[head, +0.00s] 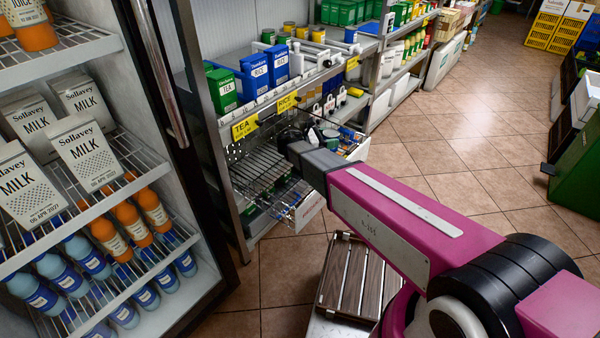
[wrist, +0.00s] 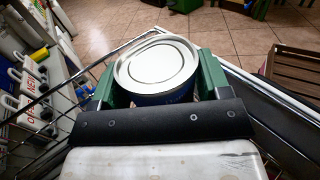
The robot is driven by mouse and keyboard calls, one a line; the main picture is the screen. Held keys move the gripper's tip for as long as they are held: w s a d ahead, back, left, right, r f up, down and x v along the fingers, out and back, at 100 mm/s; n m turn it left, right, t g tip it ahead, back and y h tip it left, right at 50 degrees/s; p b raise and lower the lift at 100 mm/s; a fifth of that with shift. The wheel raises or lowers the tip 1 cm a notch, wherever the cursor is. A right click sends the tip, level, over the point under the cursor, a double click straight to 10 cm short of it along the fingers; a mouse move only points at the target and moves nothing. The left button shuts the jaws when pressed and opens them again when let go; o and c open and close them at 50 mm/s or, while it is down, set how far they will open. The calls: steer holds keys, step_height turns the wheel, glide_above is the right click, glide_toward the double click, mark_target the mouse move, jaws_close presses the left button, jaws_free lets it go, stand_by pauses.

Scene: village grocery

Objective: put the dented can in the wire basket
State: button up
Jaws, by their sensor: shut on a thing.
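My gripper (wrist: 160,84) is shut on the can (wrist: 157,62) in the wrist view, with a green finger on either side of it. The can has a pale metal lid and a dark blue side; its lid faces the camera, and I cannot make out a dent. The wire basket (head: 262,170) sticks out from the lower shelf in the head view. Its wires (wrist: 72,82) flank the gripper in the wrist view. The can appears over or within the basket's outline; its height above the basket floor is unclear. My arm hides the can in the head view.
An open fridge (head: 170,150) with milk, juice and blue bottles stands at the left. Shelving with tea and rice boxes (head: 254,74) runs above and behind the basket. A slatted wooden crate (head: 345,280) sits in front. The tiled aisle (head: 440,140) at the right is clear.

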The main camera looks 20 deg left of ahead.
steer(key=shift+s+a+f, duration=0.1)
steer(key=shift+a+f, duration=0.2)
steer(key=shift+a, duration=0.35)
steer(key=shift+a+f, duration=0.1)
steer(key=shift+f, duration=0.15)
step_height(320, 180, down, 10)
steer(key=shift+s+r, duration=0.1)
steer(key=shift+r, duration=0.15)
steer(key=shift+f, duration=0.1)
steer(key=o, duration=1.1)
steer(key=shift+c, duration=0.2)
steer(key=shift+v, duration=3.7)
